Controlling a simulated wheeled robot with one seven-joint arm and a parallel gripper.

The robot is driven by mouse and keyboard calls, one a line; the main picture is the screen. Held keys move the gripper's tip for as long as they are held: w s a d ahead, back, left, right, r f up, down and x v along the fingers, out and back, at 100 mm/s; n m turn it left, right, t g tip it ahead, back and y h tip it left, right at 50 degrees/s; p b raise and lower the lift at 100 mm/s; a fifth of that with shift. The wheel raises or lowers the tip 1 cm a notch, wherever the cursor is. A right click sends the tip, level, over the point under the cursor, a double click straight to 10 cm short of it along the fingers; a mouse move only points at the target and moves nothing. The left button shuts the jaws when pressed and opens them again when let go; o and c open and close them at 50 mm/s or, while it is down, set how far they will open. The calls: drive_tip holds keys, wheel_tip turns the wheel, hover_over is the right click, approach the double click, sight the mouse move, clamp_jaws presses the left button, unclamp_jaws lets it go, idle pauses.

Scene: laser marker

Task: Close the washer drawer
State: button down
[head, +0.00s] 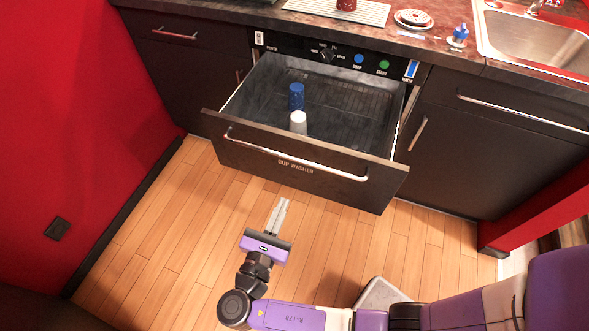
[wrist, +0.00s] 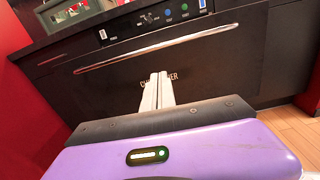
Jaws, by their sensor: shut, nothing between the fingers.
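The washer drawer (head: 300,170) is pulled out from the cup washer under the counter in the head view. Its dark front has a long metal handle and the words "CUP WASHER". A blue cup (head: 296,96) and a white cup (head: 298,122) stand inside it. My gripper (head: 281,204) is shut and empty, in front of and below the drawer front, over the wooden floor. In the wrist view my gripper's fingers (wrist: 158,78) point at the drawer front (wrist: 120,82), below its handle. I cannot tell whether they touch it.
The washer's control panel (head: 330,57) has a knob and buttons above the drawer. The counter holds a drying mat (head: 345,10), stacked plates (head: 413,19) and a sink (head: 540,40). A red wall (head: 70,120) stands at left.

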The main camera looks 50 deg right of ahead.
approach(307, 157)
drive_tip(key=x, duration=0.6)
drive_tip(key=shift+w+d, duration=0.2)
drive_tip(key=shift+d, duration=0.15)
drive_tip(key=shift+w+d, duration=0.15)
drive_tip(key=shift+d, duration=0.3)
drive_tip(key=b+x, duration=1)
drive_tip(key=x, duration=2.3)
drive_tip(key=shift+d+r+b, duration=0.2)
drive_tip(key=shift+d+b, duration=0.1)
drive_tip(key=shift+b, duration=0.05)
drive_tip(key=shift+s+d+r, duration=0.1)
drive_tip(key=shift+s, duration=0.1)
